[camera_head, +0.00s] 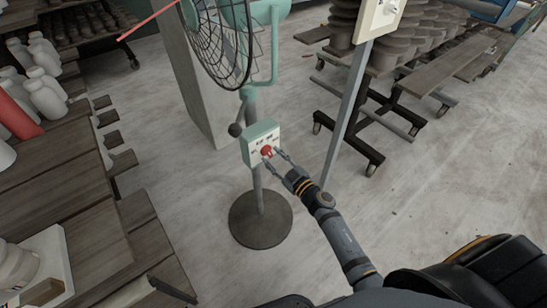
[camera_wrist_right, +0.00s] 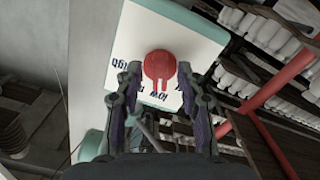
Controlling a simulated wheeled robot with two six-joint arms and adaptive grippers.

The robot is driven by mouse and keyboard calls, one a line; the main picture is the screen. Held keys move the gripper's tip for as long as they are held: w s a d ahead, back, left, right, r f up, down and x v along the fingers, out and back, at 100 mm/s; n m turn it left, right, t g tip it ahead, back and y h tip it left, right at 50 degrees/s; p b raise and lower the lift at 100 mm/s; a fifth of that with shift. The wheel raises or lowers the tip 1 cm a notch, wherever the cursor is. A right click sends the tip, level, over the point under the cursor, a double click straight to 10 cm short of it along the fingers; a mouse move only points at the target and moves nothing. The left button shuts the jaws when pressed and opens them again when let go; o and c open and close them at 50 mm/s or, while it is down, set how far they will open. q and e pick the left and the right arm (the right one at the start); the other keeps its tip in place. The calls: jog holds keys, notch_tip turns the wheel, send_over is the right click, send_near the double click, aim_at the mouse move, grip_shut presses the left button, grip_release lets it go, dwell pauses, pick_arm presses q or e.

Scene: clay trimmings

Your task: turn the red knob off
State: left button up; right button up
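The red knob (camera_head: 266,151) is on the pale front of a green-edged control box (camera_head: 247,149) on the stand of a floor fan. In the right wrist view the knob (camera_wrist_right: 158,64) is round, with a narrow part pointing down toward printed words that appear upside down; one seems to read LOW. My right gripper (camera_head: 272,158) is open at the box. In the wrist view its two fingers (camera_wrist_right: 160,82) stand either side of the knob, with a small gap visible on each side. My left gripper is not in view.
The fan's wire cage (camera_head: 222,40) is above the box, and its round base (camera_head: 260,218) is on the floor. A grey post (camera_head: 348,110) with a panel stands right of the fan. Wooden shelving (camera_head: 70,190) fills the left.

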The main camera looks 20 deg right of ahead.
jog(key=shift+w+a, duration=0.1)
jog(key=shift+w, duration=0.15)
jog(key=shift+c, duration=0.4)
grip_shut()
